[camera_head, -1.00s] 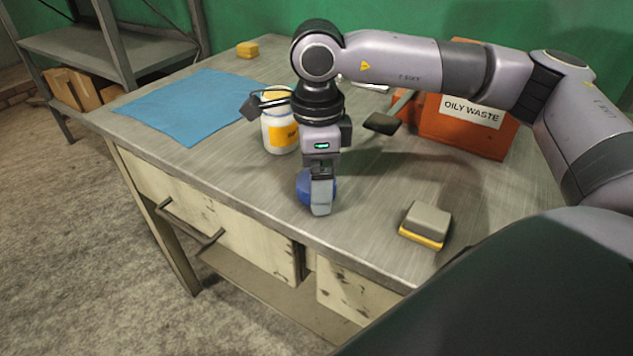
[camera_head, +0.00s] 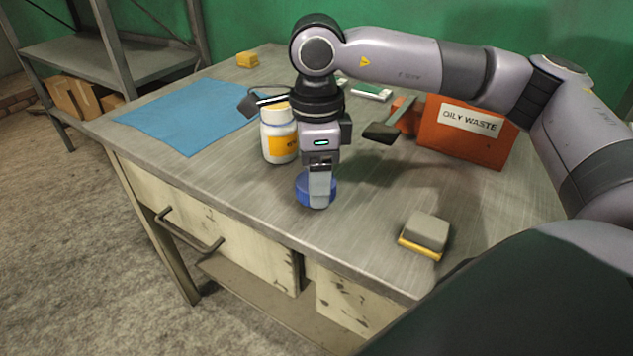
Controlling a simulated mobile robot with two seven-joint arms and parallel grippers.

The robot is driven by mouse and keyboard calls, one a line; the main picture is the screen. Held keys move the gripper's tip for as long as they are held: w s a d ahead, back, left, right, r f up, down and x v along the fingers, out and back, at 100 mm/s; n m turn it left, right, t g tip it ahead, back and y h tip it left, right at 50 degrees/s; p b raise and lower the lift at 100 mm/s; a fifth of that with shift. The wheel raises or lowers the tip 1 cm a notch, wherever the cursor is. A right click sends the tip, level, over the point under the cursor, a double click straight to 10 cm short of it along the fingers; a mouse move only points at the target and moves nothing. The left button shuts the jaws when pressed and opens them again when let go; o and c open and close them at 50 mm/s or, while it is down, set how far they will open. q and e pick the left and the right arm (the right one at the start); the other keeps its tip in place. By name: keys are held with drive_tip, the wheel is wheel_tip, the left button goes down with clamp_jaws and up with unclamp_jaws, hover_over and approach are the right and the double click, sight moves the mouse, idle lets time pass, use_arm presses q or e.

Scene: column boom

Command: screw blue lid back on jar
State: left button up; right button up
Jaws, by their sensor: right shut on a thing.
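The jar (camera_head: 279,142) is white with an orange label and stands upright on the metal bench, just left of my right gripper's wrist. Part of its top is hidden behind a dark part of the wrist. The blue lid (camera_head: 303,190) is at the bench's front part, in front of the jar and apart from it. My right gripper (camera_head: 318,202) points down and is shut on the lid. I cannot tell whether the lid is clear of the bench top. My left gripper is not in view.
A blue cloth (camera_head: 185,115) lies at the left. A grey-and-yellow sponge (camera_head: 426,231) is near the front right. An orange bin (camera_head: 465,145) marked "OILY WASTE" stands behind, with a dark-bladed tool (camera_head: 381,132) beside it.

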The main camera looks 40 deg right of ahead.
wheel_tip(320, 180, up, 18)
drive_tip(key=p, duration=0.3)
drive_tip(key=n, duration=1)
hover_over(302, 183)
wheel_tip(302, 183, down, 7)
drive_tip(key=f+n, duration=0.2)
drive_tip(key=n, duration=0.1)
drive_tip(key=a+f+n, duration=0.1)
drive_tip(key=f+n, duration=0.1)
drive_tip(key=n, duration=0.2)
drive_tip(key=a+f+n, duration=0.1)
drive_tip(key=f+n, duration=0.1)
drive_tip(key=n, duration=0.2)
drive_tip(key=shift+s+a+f, duration=0.1)
drive_tip(key=shift+s+f, duration=0.1)
drive_tip(key=shift+f, duration=0.15)
drive_tip(key=shift+s+a+f+n, duration=0.15)
drive_tip(key=shift+f+n, duration=0.2)
drive_tip(key=shift+n, duration=0.35)
drive_tip(key=shift+w+a+f+n, duration=0.1)
drive_tip(key=shift+f+n, duration=0.2)
drive_tip(key=shift+n, duration=0.4)
